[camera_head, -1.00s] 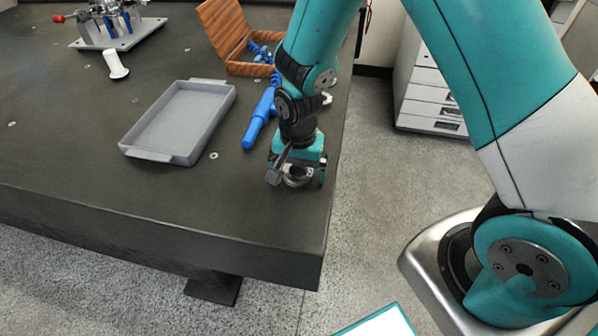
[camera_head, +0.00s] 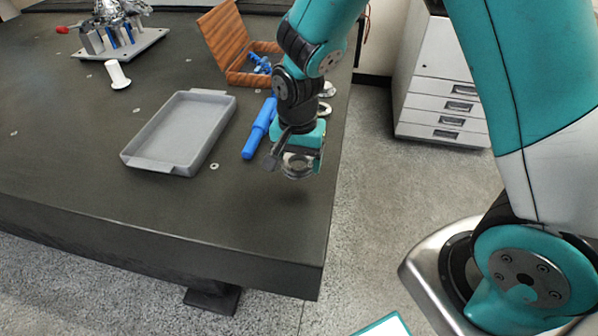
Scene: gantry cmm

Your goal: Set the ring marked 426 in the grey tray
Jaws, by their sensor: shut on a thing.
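The grey tray (camera_head: 147,164) lies on the dark table, left of my arm, and looks empty. My gripper (camera_head: 296,165) is above the table near its right edge, to the right of the tray. It is shut on a metal ring (camera_head: 298,172), which hangs between the fingers clear of the table top. The marking on the ring is too small to read. Behind my wrist, other shiny round metal pieces (camera_head: 326,90) show in part on the table; their markings cannot be read either.
A blue cylindrical tool (camera_head: 260,128) lies between the tray and my gripper. An open wooden box (camera_head: 228,45) with blue pieces stands behind it. The table front is clear.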

